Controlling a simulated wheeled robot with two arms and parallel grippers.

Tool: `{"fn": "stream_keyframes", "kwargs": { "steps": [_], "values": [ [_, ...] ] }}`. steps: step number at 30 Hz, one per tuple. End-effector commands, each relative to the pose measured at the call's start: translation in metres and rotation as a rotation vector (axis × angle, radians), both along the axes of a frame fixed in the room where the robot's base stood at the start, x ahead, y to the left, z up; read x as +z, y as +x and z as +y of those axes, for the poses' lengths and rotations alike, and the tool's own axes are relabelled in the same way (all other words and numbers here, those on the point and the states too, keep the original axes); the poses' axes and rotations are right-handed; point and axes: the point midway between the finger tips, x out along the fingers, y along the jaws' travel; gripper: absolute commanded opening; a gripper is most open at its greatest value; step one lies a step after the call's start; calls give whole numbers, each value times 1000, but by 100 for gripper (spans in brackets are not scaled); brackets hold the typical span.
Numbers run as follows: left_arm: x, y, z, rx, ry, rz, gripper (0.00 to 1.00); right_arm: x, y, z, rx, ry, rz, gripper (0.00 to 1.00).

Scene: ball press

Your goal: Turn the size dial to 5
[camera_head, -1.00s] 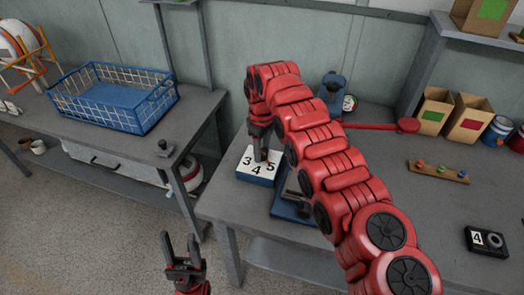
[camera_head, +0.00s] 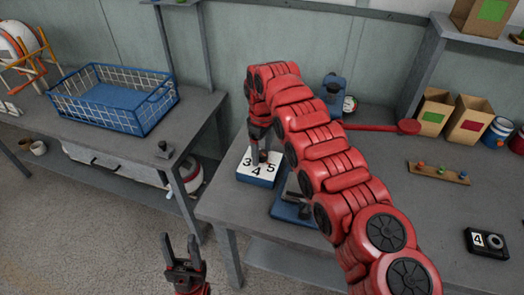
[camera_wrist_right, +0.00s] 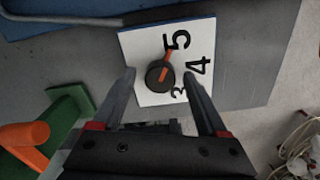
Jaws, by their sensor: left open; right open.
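The size dial is a dark round knob (camera_wrist_right: 160,77) with an orange pointer, on a white plate (camera_wrist_right: 146,50) marked 3, 4 and 5. In the right wrist view the pointer is aimed close to the 5. In the head view the plate (camera_head: 257,172) tops a blue block at the table's left front. My right gripper (camera_head: 262,157) points down over the knob. In the right wrist view its open fingers (camera_wrist_right: 159,77) appear on either side of the knob, apart from it. My left gripper (camera_head: 181,243) is open and empty, low in front of the table.
A blue device with a long red lever (camera_head: 375,126) stands behind my right arm. A pegged wooden strip (camera_head: 438,172), a dark box marked 4 (camera_head: 486,242) and cardboard boxes (camera_head: 433,112) are at the right. A blue wire basket (camera_head: 115,98) sits on the left table.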

Motion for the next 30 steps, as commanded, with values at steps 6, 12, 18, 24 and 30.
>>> {"fn": "stream_keyframes", "kwargs": {
  "steps": [6, 12, 18, 24, 30],
  "values": [
    [-1, 0, 0, 0, 0, 0, 50, 36, 0, 2, 3, 2, -5, 76],
    [33, 0, 0, 0, 0, -1, 50, 96, -1, 3, 3, 1, 0, 76],
    [73, 0, 0, 0, 0, 0, 50, 136, 0, 0, 0, 1, -1, 76],
    [100, 0, 0, 0, 0, 0, 50, 162, 0, 0, 1, 1, -1, 76],
    [110, 0, 0, 0, 0, 0, 50, 172, 0, 0, 1, 0, -1, 76]
  ]
}}
